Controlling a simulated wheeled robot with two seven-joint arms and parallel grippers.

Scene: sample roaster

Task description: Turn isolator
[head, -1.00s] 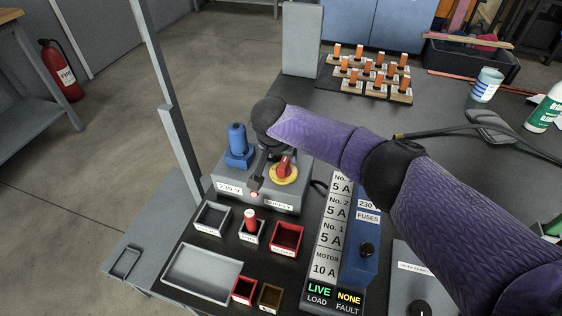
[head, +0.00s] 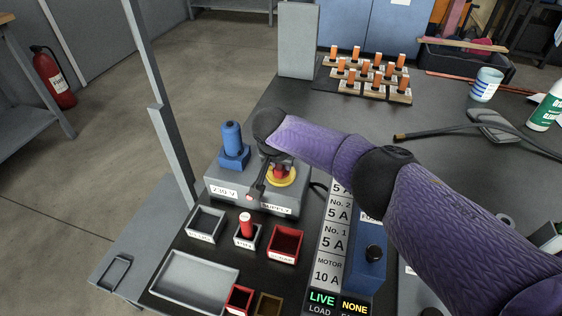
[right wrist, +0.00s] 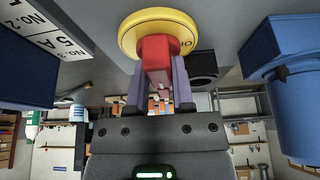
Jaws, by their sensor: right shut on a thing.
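The isolator is a red handle on a yellow disc (head: 283,179), on the top of a grey supply box (head: 225,200). My right gripper (head: 272,170) reaches it from above, and my arm hides part of the handle in the head view. In the right wrist view the fingers of my right gripper (right wrist: 158,90) are shut on the red handle (right wrist: 157,58), one on each side, with the yellow disc (right wrist: 140,32) beyond it. My left gripper is not in view.
A blue plug (head: 232,145) stands on the same box, left of the isolator. Small trays (head: 170,277) lie in front. A blue fuse unit (head: 368,268) and a panel reading LIVE and NONE (head: 322,299) are to the right. Orange-handled pieces (head: 365,70) stand at the back.

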